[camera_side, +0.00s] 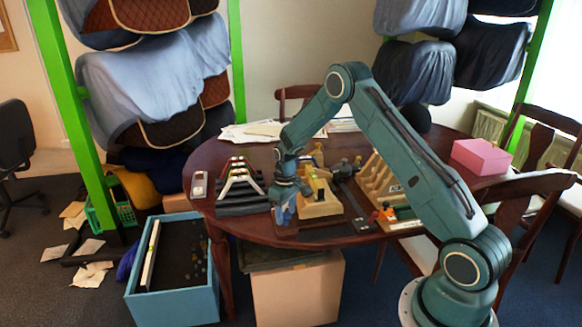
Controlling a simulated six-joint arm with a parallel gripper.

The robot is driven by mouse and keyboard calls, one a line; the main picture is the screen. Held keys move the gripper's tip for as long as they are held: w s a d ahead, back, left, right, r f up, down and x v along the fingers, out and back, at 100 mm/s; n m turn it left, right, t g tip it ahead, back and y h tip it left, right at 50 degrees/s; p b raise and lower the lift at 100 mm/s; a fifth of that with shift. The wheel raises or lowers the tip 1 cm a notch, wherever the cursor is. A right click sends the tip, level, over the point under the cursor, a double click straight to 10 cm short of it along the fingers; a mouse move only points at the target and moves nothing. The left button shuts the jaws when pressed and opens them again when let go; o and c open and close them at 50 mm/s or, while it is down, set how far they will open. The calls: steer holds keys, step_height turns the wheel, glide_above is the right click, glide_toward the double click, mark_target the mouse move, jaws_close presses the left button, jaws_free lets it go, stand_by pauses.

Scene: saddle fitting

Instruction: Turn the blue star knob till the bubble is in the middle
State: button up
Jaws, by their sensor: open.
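My gripper (284,211) points down at the front edge of the round table, left of a pale wooden fixture (321,205) on a dark base. Its jaws are open, and its fingertips are small and hard to make out at this distance. I cannot pick out the blue star knob with certainty; it may be hidden by my gripper or too small to see. No bubble can be made out.
The dark table (228,160) also holds a rack of coloured strips (240,185) at left, papers (255,131) at the back, a slotted wooden rack (378,180) and a pink box (480,156) at right. A blue bin (172,308) stands on the floor.

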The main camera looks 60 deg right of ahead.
mark_target(286, 214)
step_height(286, 214, up, 14)
steer(key=shift+f, duration=0.25)
stand_by(0.4)
steer(key=shift+f, duration=0.2)
stand_by(0.8)
step_height(286, 214, down, 14)
steer(key=shift+r, duration=0.25)
stand_by(0.5)
steer(key=c, duration=0.9)
